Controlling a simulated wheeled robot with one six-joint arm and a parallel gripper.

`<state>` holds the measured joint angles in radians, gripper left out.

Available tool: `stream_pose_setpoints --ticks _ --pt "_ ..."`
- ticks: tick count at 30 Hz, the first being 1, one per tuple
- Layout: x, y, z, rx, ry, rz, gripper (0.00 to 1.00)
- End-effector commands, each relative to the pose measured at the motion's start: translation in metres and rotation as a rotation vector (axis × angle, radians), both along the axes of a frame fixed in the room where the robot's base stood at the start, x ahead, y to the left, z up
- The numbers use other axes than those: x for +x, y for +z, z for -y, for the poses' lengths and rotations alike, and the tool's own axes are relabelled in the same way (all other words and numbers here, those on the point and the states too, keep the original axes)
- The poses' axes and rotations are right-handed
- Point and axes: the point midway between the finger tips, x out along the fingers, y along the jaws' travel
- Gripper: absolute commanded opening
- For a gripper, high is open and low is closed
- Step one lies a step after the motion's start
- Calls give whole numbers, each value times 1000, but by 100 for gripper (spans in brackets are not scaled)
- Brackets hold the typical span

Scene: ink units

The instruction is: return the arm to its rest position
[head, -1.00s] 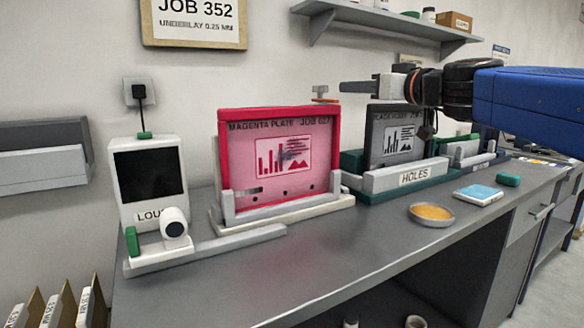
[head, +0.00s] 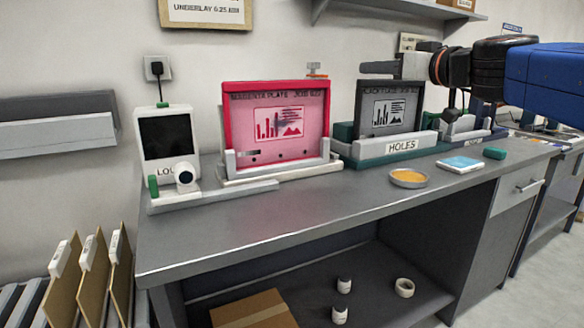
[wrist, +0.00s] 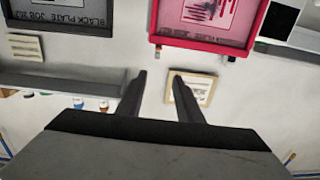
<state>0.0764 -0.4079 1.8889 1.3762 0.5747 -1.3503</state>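My gripper (head: 380,68) is held in the air above the bench, in front of the wall and over the black plate (head: 388,110). In the wrist view its two fingers (wrist: 160,90) stand apart with nothing between them, so it is open and empty. My blue arm reaches in from the right edge of the head view. The magenta plate (head: 280,128) stands upright in its holder, left of the gripper. In the wrist view the black plate (wrist: 58,16) and the magenta plate (wrist: 208,22) appear upside down.
The grey bench (head: 330,208) carries a loupe display (head: 165,138), the HOLES holder (head: 400,147), an orange-filled dish (head: 409,178), a blue pad (head: 460,164) and a green block (head: 495,153). A shelf (head: 400,8) hangs above. Bottles and a cardboard box (head: 253,310) sit below.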

Motion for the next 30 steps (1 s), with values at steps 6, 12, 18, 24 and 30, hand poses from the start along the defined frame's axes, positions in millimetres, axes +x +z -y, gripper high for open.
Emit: stream_pose_setpoints --ticks 6,12,18,24,30 --pt "-15 -32 -6 -14 17 -74 33" --pt "-37 -75 -12 -30 32 -177 33" --pt "-70 -141 -14 -60 35 -332 33" --pt "-129 -241 -4 -111 -10 -578 33" --pt "-196 -341 24 -175 -125 -822 33"
